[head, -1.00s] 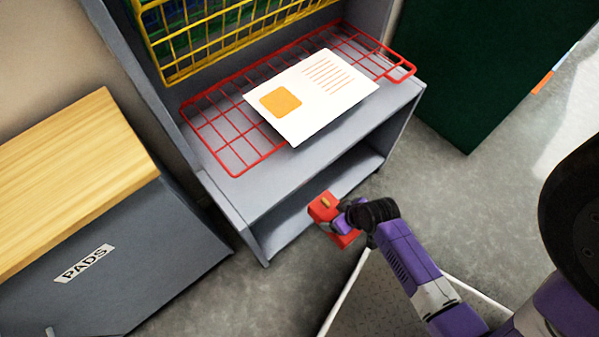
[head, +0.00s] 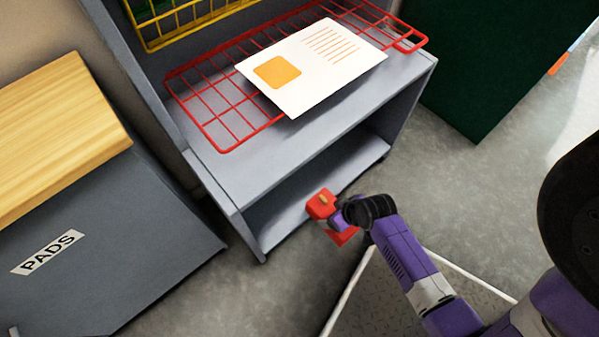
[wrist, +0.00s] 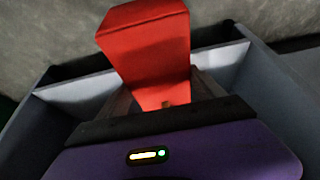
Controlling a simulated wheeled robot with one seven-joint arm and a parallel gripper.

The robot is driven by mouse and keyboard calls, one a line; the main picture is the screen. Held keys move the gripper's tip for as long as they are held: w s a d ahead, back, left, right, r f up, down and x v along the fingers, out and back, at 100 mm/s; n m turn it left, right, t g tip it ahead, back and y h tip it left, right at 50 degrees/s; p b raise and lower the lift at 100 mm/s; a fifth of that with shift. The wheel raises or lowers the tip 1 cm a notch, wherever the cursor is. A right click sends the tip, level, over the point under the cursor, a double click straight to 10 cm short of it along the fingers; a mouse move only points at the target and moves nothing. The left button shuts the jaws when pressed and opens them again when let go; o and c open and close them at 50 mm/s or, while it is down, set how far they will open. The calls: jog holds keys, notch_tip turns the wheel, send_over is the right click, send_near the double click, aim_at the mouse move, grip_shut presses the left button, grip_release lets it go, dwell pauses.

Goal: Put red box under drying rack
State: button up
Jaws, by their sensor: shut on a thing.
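The red box (head: 321,204) is held by my gripper (head: 338,217) in front of the grey shelf unit, at about the height of its lower opening. In the wrist view the red box (wrist: 146,45) stands out between the fingers of my gripper (wrist: 166,98), which is shut on it. The red wire drying rack (head: 212,112) lies above the unit's grey middle shelf. A white sheet (head: 310,68) with an orange square and lines rests on the rack. The gap beneath the rack shows only in part.
The grey shelf unit (head: 230,205) has an open lower compartment. A yellow wire basket (head: 190,22) is above the rack. A grey cabinet marked PADS (head: 110,250) with a wooden top stands left. A dark green panel (head: 480,70) is at right, with bare floor before it.

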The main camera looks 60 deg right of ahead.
jog(key=w+d+b, duration=0.3)
jog(key=w, duration=0.6)
jog(key=w+d+b, duration=0.2)
jog(key=w, duration=0.7)
notch_tip(320, 180, down, 6)
jog(key=b, duration=0.4)
jog(key=shift+d+f, duration=0.1)
jog(key=shift+f, duration=0.15)
jog(key=shift+w+f+b, duration=0.2)
jog(key=shift+f+b, duration=0.05)
jog(key=shift+b, duration=0.1)
jog(key=shift+f, duration=0.1)
jog(key=o, duration=1.9)
